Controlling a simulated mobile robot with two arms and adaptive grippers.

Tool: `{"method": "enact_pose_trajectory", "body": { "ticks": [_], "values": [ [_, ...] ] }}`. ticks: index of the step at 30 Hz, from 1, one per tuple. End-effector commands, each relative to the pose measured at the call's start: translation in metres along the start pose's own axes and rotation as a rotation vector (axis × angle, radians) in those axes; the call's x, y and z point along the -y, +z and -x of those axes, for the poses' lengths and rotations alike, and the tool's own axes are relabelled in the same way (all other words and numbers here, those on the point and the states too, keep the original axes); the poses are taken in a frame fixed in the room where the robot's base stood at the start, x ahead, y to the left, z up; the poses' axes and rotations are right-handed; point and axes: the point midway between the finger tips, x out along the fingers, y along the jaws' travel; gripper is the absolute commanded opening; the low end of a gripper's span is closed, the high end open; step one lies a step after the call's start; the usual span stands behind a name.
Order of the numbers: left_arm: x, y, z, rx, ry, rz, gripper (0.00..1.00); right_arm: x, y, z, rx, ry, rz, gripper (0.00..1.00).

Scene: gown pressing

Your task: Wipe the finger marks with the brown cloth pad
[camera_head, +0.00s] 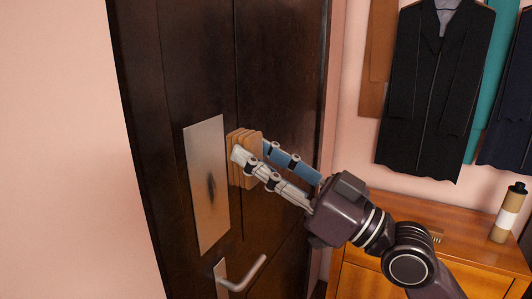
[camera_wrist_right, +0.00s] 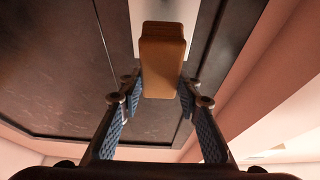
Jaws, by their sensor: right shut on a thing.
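The brown cloth pad (camera_head: 250,146) is held between the fingers of my right gripper (camera_head: 262,165), which is shut on it. The pad also shows in the right wrist view (camera_wrist_right: 163,62), between the blue-padded fingers (camera_wrist_right: 158,92). A metal plate (camera_head: 203,150) is fixed on the dark door (camera_head: 160,60). Dark smudged finger marks (camera_head: 211,190) show on the plate's lower middle. The pad is at the plate's right edge, above and right of the marks. I cannot tell whether it touches the plate. My left gripper is not in view.
A lever handle (camera_head: 243,276) sticks out from the door below the plate. A wooden cabinet (camera_head: 440,250) stands at the right with a brown and cream bottle (camera_head: 509,212) on it. Dark gowns (camera_head: 432,85) hang on the wall above.

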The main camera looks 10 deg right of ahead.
Motion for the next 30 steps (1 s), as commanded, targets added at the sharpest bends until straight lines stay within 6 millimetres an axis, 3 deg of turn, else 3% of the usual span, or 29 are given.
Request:
{"method": "enact_pose_trajectory", "body": {
  "ticks": [8, 10, 30],
  "values": [
    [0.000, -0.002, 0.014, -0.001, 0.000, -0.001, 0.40, 0.002, 0.015, -0.040, 0.000, -0.002, 0.000, 0.04],
    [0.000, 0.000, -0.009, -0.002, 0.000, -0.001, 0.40, 0.001, 0.035, -0.028, 0.001, -0.001, 0.002, 0.04],
    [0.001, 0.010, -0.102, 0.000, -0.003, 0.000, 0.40, 0.000, 0.128, 0.012, 0.002, -0.001, 0.002, 0.04]
  ]
}}
